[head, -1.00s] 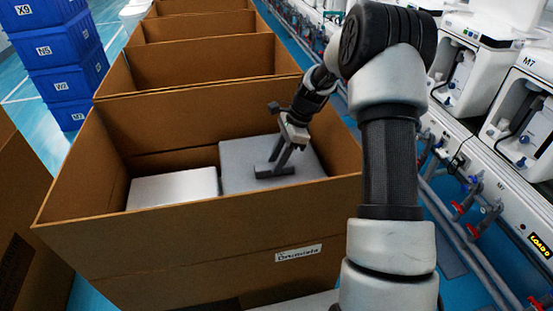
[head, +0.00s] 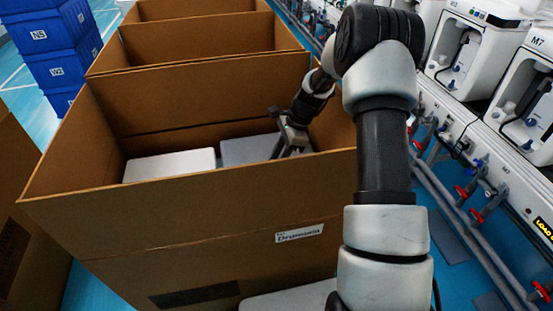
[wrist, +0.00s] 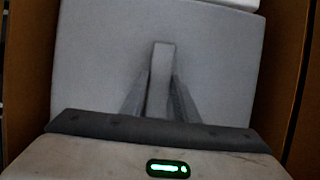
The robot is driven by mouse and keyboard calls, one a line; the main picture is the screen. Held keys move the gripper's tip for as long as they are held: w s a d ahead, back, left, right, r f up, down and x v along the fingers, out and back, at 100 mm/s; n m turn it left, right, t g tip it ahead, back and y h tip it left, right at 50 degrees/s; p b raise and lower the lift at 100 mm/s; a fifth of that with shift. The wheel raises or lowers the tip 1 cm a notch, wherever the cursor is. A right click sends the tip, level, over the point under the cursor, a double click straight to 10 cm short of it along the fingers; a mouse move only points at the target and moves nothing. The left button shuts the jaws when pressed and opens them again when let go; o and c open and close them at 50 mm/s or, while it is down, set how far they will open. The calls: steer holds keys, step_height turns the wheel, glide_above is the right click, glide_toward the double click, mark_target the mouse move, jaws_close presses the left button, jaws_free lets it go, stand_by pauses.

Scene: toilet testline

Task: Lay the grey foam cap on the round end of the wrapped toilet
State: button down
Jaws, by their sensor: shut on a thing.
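The grey foam cap (head: 243,150) is a flat grey slab inside the front cardboard box, on its right side. In the wrist view the cap (wrist: 90,65) fills most of the picture, with a raised rib (wrist: 161,65) near its middle. My gripper (head: 285,151) is down in the box over the cap. In the wrist view its fingers (wrist: 158,98) are shut on the rib from both sides. A white block (head: 170,165), perhaps part of the wrapped toilet, lies left of the cap. What lies under the cap is hidden.
The open box (head: 190,208) has tall walls around the cap, and its front wall hides the lower part. More open boxes (head: 200,43) stand behind. Blue crates (head: 55,70) are stacked at left. A test line with pipes (head: 465,200) runs along the right.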

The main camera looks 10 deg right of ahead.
steer(key=shift+a+f, duration=0.1)
steer(key=shift+f, duration=0.2)
stand_by(0.8)
steer(key=c, duration=1.3)
jaws_free()
steer(key=shift+r, duration=0.1)
